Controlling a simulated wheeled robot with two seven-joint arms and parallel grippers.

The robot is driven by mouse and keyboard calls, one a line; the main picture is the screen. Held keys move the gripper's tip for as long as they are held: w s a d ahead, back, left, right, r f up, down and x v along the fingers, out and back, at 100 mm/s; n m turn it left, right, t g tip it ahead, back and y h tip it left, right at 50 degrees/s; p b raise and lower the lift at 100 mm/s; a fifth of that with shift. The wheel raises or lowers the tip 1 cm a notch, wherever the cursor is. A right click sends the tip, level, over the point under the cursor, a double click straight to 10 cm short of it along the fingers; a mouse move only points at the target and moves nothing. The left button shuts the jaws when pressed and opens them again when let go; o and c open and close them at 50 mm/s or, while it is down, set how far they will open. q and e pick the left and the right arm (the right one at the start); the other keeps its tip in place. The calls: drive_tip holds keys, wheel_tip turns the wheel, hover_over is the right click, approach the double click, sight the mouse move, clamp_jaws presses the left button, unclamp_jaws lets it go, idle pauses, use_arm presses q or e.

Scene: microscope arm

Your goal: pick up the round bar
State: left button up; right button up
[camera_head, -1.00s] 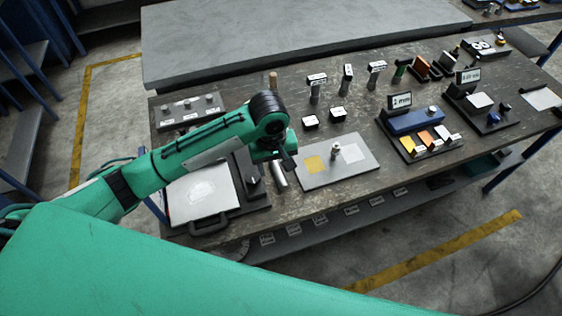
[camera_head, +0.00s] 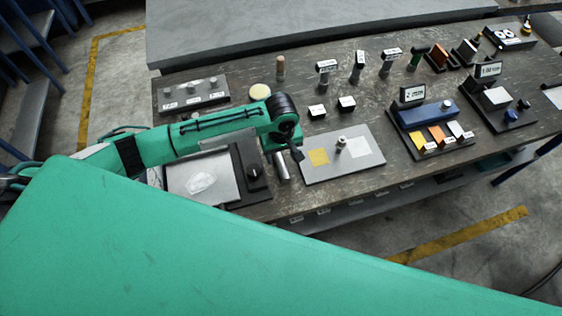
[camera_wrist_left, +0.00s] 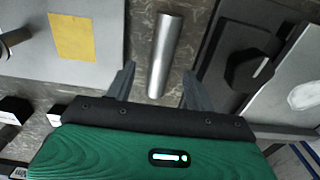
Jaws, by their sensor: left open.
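The round bar is a short, smooth silver cylinder (camera_head: 282,167) lying on the dark worktop near its front edge. It also shows in the left wrist view (camera_wrist_left: 165,55), pointing toward the gripper. My left gripper (camera_head: 285,148) is just above the bar in the head view and hides part of it. In the left wrist view its two fingers (camera_wrist_left: 157,78) are apart, one on each side of the bar's near end. The bar is not gripped, and I cannot tell the exact height gap. My right gripper is not in view.
A grey plate (camera_head: 343,166) with a yellow square and a small metal post stands close right of the bar. A dark unit with a black knob (camera_head: 254,171) and a pale panel is close left. Labelled blocks and fixtures fill the back and right.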

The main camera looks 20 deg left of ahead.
sight(281, 161)
use_arm(q)
wheel_tip(281, 161, down, 4)
drive_tip(key=shift+r+p, duration=0.2)
drive_tip(key=shift+p, duration=0.2)
drive_tip(key=shift+f, duration=0.15)
drive_tip(key=shift+s, duration=0.1)
drive_tip(key=c, duration=0.9)
clamp_jaws()
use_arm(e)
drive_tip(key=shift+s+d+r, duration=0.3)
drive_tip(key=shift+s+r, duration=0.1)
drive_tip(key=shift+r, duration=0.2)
